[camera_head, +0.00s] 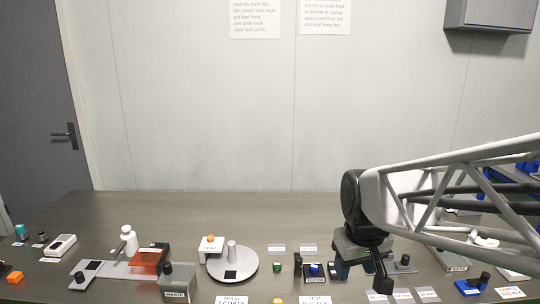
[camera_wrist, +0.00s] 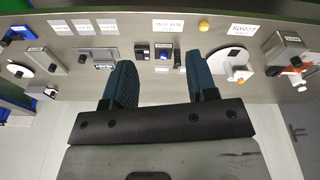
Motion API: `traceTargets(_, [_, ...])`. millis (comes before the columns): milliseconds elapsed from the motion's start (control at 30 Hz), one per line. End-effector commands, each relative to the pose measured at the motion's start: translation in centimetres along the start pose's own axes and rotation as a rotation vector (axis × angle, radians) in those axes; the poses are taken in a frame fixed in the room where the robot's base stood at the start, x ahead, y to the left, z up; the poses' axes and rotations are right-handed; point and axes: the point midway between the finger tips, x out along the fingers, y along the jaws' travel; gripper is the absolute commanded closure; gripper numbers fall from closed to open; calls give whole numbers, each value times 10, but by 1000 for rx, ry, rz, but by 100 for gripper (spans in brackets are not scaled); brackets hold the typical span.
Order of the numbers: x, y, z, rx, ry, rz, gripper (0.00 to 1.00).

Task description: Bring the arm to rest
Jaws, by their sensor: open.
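My arm comes in from the right in the head view, a pale lattice-like link ending in a dark wrist. My gripper (camera_head: 364,262) hangs below that wrist, over the right half of the bench. In the wrist view, my gripper (camera_wrist: 162,78) shows two dark blue fingers spread well apart. The gap between them holds nothing. The bench (camera_head: 300,215) is dark grey, with small labelled devices along its front. My gripper hides part of the bench behind it, and I cannot tell its exact height above the surface.
A round white turntable (camera_head: 246,268) and a black box with a blue button (camera_head: 315,269) stand left of my gripper. A blue device (camera_head: 470,286) and white labels (camera_head: 402,294) lie to the right. An orange-fronted device (camera_head: 150,257) stands left. The bench's back middle is clear.

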Motion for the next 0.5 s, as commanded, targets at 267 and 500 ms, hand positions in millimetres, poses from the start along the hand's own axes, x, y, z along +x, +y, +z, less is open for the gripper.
traceTargets(267, [-15,-5,66,123,35,10,48])
traceTargets(500, [-18,-10,108,205,58,14,48])
